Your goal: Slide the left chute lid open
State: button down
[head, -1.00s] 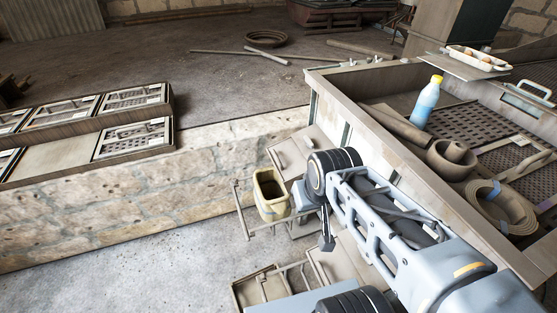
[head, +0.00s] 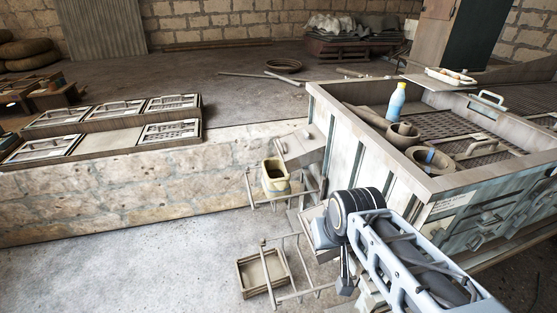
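I cannot tell for sure which panel is the left chute lid. Lid-like panels with handles lie on the low stone wall at left, among them a rear one (head: 173,102) and a front one (head: 170,131). A perforated panel with a handle (head: 482,146) lies in the bench top at right. My gripper (head: 345,286) appears to hang below the dark round joint of my arm, in front of the bench's left end. It is well apart from the wall panels and the bench-top panel. Its fingers are too small to read, and I see nothing held.
The wooden bench (head: 420,175) at right carries a blue bottle (head: 396,103), clay pots (head: 402,135) and a tray (head: 450,76). A yellowish bucket (head: 275,178) and an open box (head: 262,273) stand off its left end. The grey floor at front left is clear.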

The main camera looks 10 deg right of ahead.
aim_at(289, 147)
jog(key=u, duration=0.85)
jog(key=i, duration=0.3)
jog(key=u, duration=0.9)
jog(key=i, duration=0.75)
jog(key=u, duration=0.3)
jog(key=i, duration=0.9)
jog(key=z, duration=1.1)
jog(key=i, duration=0.75)
jog(key=z, duration=0.7)
